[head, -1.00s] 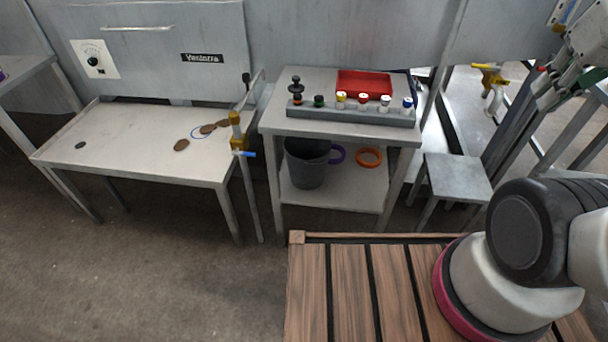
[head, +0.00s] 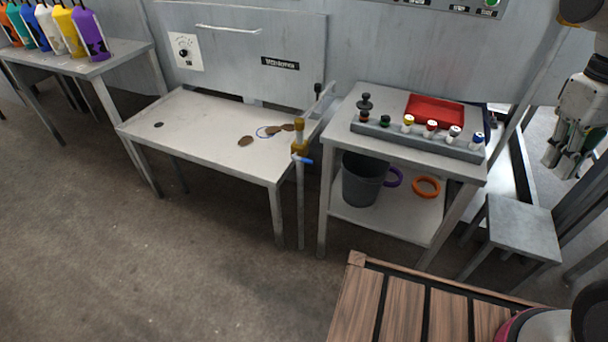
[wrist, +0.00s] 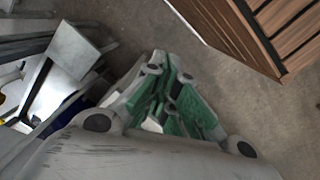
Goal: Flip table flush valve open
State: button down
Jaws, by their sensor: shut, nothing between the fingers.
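The table flush valve (head: 300,148) is a brass fitting on a grey upright pipe at the right front corner of the pale table (head: 205,135). Its small blue lever (head: 304,160) points to the right in the head view. My gripper (head: 560,166) hangs at the right edge of the head view, well to the right of the valve and apart from it. In the wrist view my gripper (wrist: 165,68) has its green-padded fingers together and empty, over the floor. The valve does not show clearly in the wrist view.
A shelf unit (head: 345,125) with small bottles, a red tray (head: 435,110) and a bucket (head: 362,180) stands between valve and gripper. A stool (head: 522,228) is below the gripper. Coloured bottles (head: 90,35) stand far left. Floor before the table is clear.

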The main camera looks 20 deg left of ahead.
jog(key=w+a+f+n+h, duration=0.4)
jog(key=w+a+f+n, duration=0.15)
jog(key=a+f, duration=0.35)
jog(key=w+a+f+n+h, duration=0.35)
jog(key=w+a+f, duration=0.25)
jog(key=a+f, duration=0.3)
jog(key=a+f+n+t, duration=0.65)
jog(key=a+f, duration=0.35)
jog(key=f, duration=0.4)
jog(key=a+f+n+t, duration=0.5)
jog(key=a+f+n, duration=0.3)
jog(key=f, duration=0.5)
jog(key=a+f+n+t+y, duration=0.3)
jog(key=a+f+n+t, duration=0.15)
jog(key=a, duration=0.45)
jog(key=a+r+n+t+y, duration=0.2)
jog(key=a+r+t+y, duration=0.1)
jog(key=a, duration=0.6)
jog(key=shift+s+r+y, duration=0.4)
jog(key=shift+r+y, duration=0.25)
jog(key=shift+r, duration=0.1)
